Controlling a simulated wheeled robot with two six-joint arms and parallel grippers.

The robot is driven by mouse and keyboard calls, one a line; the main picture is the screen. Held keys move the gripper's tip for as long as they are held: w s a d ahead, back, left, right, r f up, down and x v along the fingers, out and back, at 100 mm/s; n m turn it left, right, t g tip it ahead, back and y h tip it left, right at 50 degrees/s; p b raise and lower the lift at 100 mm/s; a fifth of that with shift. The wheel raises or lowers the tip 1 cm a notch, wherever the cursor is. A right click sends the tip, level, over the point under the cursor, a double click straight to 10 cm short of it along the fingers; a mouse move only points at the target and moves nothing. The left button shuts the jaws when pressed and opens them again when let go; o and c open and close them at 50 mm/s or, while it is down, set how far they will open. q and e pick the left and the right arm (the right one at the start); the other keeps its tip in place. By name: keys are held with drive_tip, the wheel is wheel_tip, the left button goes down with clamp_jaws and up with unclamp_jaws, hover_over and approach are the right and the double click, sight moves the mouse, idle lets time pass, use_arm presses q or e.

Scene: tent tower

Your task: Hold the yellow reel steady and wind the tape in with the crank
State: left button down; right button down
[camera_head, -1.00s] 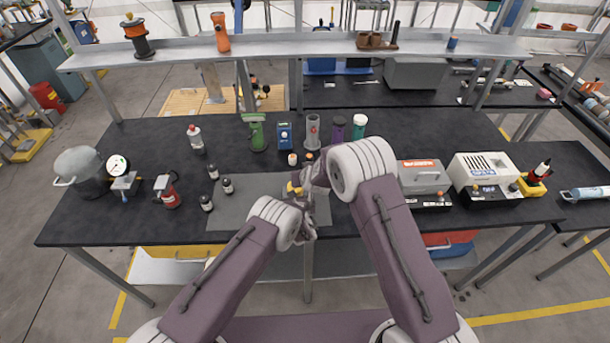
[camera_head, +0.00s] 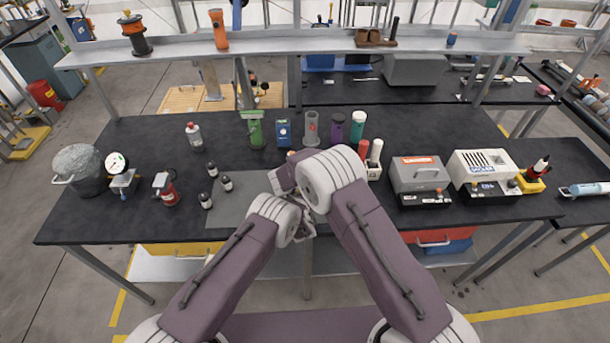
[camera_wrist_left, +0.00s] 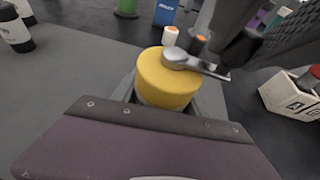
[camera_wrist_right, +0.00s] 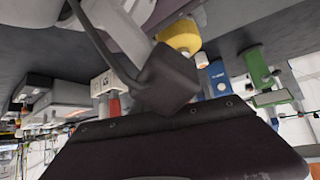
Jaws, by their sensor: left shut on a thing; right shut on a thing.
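The yellow reel (camera_wrist_left: 166,82) stands upright in the left wrist view, between the fingers of my left gripper (camera_wrist_left: 168,98), which is shut on it. A grey metal crank (camera_wrist_left: 192,62) lies across the reel's top and reaches right, toward the dark fingers of my right gripper (camera_wrist_left: 240,50). In the right wrist view, the right gripper (camera_wrist_right: 168,82) is shut near the yellow reel (camera_wrist_right: 180,36); its fingers hide what they grip, seemingly the crank's handle. In the head view my right wrist hides the reel and crank. The tape cannot be made out.
Behind stand a green tool (camera_head: 255,130), a blue box (camera_head: 284,132) and several cylinders. A white holder (camera_head: 374,172) and grey boxes (camera_head: 420,178) are on the right.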

drive_tip(key=shift+r, duration=0.1)
idle(0.3)
drive_tip(key=c, duration=1.4)
unclamp_jaws()
wheel_tip(320, 180, up, 10)
drive_tip(key=shift+s, duration=0.1)
use_arm(q)
drive_tip(key=c, duration=0.5)
unclamp_jaws()
